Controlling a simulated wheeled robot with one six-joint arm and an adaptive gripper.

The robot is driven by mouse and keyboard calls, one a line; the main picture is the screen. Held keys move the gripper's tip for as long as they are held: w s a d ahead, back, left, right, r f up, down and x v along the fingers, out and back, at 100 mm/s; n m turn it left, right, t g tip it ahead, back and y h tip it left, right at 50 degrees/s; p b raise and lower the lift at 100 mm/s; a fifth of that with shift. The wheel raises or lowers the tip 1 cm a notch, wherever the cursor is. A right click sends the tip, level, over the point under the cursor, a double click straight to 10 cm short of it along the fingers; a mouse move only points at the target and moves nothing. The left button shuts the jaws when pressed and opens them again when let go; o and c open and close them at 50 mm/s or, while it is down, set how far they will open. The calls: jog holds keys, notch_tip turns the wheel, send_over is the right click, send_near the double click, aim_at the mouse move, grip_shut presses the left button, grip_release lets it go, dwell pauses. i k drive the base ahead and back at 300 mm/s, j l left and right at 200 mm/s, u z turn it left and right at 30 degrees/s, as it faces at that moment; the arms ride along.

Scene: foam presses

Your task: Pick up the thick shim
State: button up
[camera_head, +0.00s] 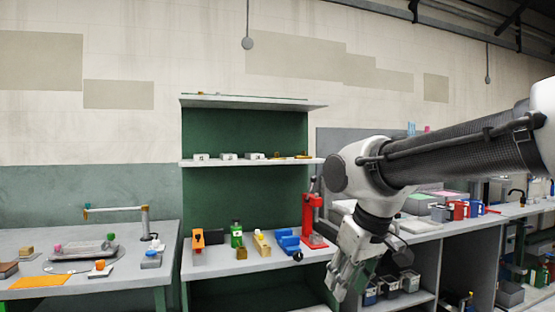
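I cannot single out the thick shim for certain. Small flat yellow-orange pieces (302,156) lie at the right end of the middle shelf (215,163); they are too small to tell their thickness. My gripper (345,286) hangs pointing down at the lower right, in front of the workbench (235,268) and below and right of those pieces. It appears apart from the shelf and bench items. Its fingers are seen at an angle, and whether they are open or shut is unclear.
A red press (312,220), a blue fixture (287,241), a yellow block (262,243) and a green bottle (237,234) stand on the bench. A left table (150,282) holds more tools. Dark bins (390,285) sit at right.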

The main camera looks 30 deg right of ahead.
aim_at(303, 156)
jog(key=l+u, duration=0.8)
jog(key=u, duration=0.15)
jog(key=l, duration=1.2)
jog(key=k+l, duration=0.15)
jog(key=l, duration=2.3)
jog(key=k, duration=0.05)
